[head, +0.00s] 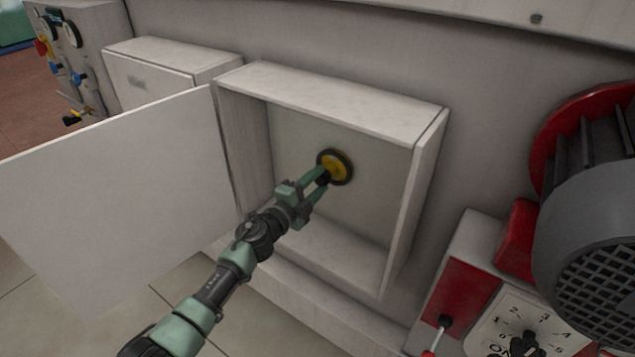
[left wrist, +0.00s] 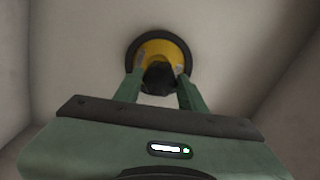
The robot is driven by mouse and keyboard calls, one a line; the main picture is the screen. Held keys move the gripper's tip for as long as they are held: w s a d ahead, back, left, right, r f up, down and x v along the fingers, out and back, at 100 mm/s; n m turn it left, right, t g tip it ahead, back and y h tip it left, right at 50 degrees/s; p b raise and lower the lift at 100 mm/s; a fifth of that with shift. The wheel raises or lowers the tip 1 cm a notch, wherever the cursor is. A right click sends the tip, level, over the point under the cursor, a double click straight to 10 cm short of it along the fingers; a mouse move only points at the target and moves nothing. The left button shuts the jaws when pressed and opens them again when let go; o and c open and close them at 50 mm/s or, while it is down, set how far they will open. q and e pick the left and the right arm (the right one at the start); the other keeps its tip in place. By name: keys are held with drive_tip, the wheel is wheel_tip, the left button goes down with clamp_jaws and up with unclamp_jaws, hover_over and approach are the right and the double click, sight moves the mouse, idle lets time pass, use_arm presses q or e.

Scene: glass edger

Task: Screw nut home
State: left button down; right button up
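A yellow disc with a black rim (head: 336,167) is on the back wall inside an open white box. It also shows in the left wrist view (left wrist: 160,48). A dark nut (left wrist: 158,78) sits at the front of the disc's centre. My left gripper (head: 322,180) reaches into the box. In the left wrist view, its two green fingers (left wrist: 159,72) lie on either side of the nut and appear to touch it. The tips are close to the disc. The thread behind the nut is hidden. My right gripper is not in view.
The box's door (head: 115,195) stands open to the left. The box's side wall (head: 415,200) is right of my arm. A red and grey motor (head: 585,200) and a numbered dial (head: 527,330) are at the right. A smaller closed box (head: 150,80) is at the left.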

use_arm(q)
drive_tip(key=shift+f+m+b, duration=0.1)
drive_tip(key=shift+m+b, duration=0.2)
drive_tip(key=shift+m, duration=0.2)
drive_tip(key=m+b, duration=0.2)
drive_tip(key=m, duration=0.3)
drive_tip(key=shift+f, duration=0.1)
drive_tip(key=m+b, duration=0.1)
drive_tip(key=m, duration=0.5)
drive_tip(key=shift+w, duration=0.1)
drive_tip(key=m, duration=0.5)
drive_tip(key=shift+r+m, duration=0.25)
drive_tip(key=shift+m, duration=0.05)
drive_tip(key=m, duration=0.3)
drive_tip(key=shift+r, duration=0.1)
drive_tip(key=m, duration=0.4)
drive_tip(key=shift+m, duration=0.4)
drive_tip(key=shift+m+p, duration=0.3)
drive_tip(key=shift+m, duration=0.8)
drive_tip(key=c, duration=1)
unclamp_jaws()
drive_tip(key=shift+d, duration=0.1)
drive_tip(key=shift+c, duration=0.2)
